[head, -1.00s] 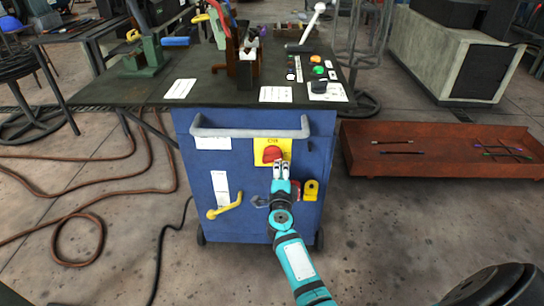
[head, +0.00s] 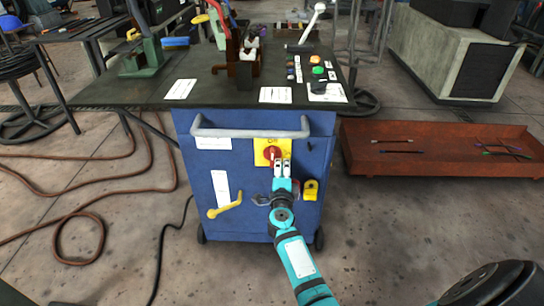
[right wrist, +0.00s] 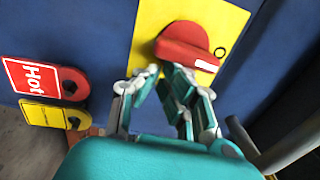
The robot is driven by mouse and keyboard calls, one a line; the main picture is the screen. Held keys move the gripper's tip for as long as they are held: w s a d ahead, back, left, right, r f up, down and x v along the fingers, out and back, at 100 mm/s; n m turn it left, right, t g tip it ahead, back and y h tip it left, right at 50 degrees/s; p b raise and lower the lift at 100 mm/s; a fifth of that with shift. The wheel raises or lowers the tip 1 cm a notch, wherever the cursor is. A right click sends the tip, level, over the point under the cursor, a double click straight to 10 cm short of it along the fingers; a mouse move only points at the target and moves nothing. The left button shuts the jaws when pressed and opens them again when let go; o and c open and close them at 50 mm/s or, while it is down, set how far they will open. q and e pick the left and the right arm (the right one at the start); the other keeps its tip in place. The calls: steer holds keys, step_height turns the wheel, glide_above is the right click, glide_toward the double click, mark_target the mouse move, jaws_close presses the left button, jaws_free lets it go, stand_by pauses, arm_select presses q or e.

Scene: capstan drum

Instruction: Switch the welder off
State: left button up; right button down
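The welder is a blue cabinet (head: 250,215) under a dark bench top. On its front is a red rotary switch (head: 271,154) on a yellow plate (head: 262,146), partly hidden by my right gripper (head: 283,161). In the right wrist view the red switch (right wrist: 186,45) lies almost level, its white mark towards a small circle on the right of the yellow plate (right wrist: 228,22). My right gripper (right wrist: 160,72) has its fingertips close together with nothing seen between them. They are right at the lower edge of the switch; I cannot tell whether they touch. My left gripper is out of view.
A grey bar handle (head: 250,133) runs above the switch. Below are a yellow lever (head: 225,206) and a yellow tag (head: 310,190); a red "Hot" tag (right wrist: 42,77) shows in the wrist view. A rusty tray (head: 440,165) lies to the right.

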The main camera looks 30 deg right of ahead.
steer(key=shift+a+f, duration=0.1)
steer(key=shift+a, duration=0.1)
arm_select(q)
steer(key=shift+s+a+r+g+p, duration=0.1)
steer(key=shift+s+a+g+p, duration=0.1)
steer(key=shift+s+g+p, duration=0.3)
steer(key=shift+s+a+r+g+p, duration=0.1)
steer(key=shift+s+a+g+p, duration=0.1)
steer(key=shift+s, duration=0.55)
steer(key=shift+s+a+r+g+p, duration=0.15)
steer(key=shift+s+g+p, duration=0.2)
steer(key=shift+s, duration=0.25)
arm_select(e)
steer(key=v, duration=0.8)
